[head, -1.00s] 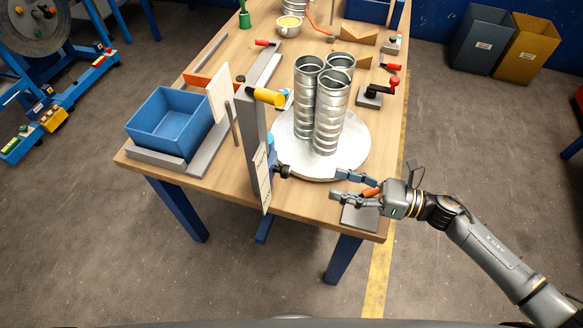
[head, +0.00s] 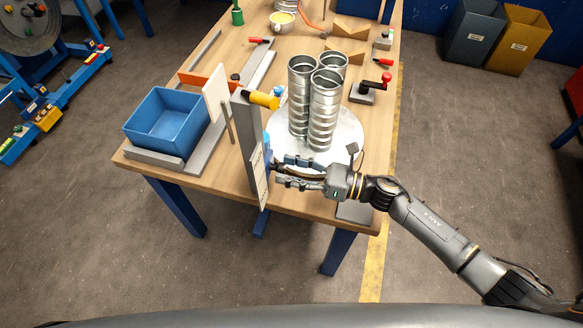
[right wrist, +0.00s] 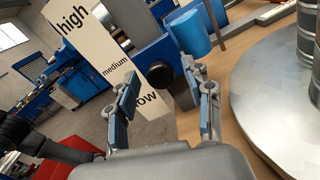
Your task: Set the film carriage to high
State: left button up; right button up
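The film carriage (right wrist: 150,58) is a dark blue block with a round black knob (right wrist: 160,74), on a grey upright post (head: 246,135). A blue film roll (right wrist: 187,32) sits beside it. A white scale plate (right wrist: 97,50) reads high, medium and low; a finger partly covers "low". The knob appears nearest the medium-to-low part of the scale. My right gripper (head: 282,170) is at the post's lower part. In the right wrist view its blue-padded fingers (right wrist: 160,82) are open, one on each side of the knob; contact cannot be told. My left gripper is out of view.
Metal spiral ducts (head: 316,100) stand on a round turntable (head: 345,135) just right of the post. A blue bin (head: 165,124) is on the left.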

grip_shut()
notch_tip(320, 180, up, 11)
jog(key=p, duration=0.5)
jog(key=shift+w+r, duration=0.1)
jog(key=shift+o, duration=0.8)
grip_release()
jog(key=shift+o, duration=0.3)
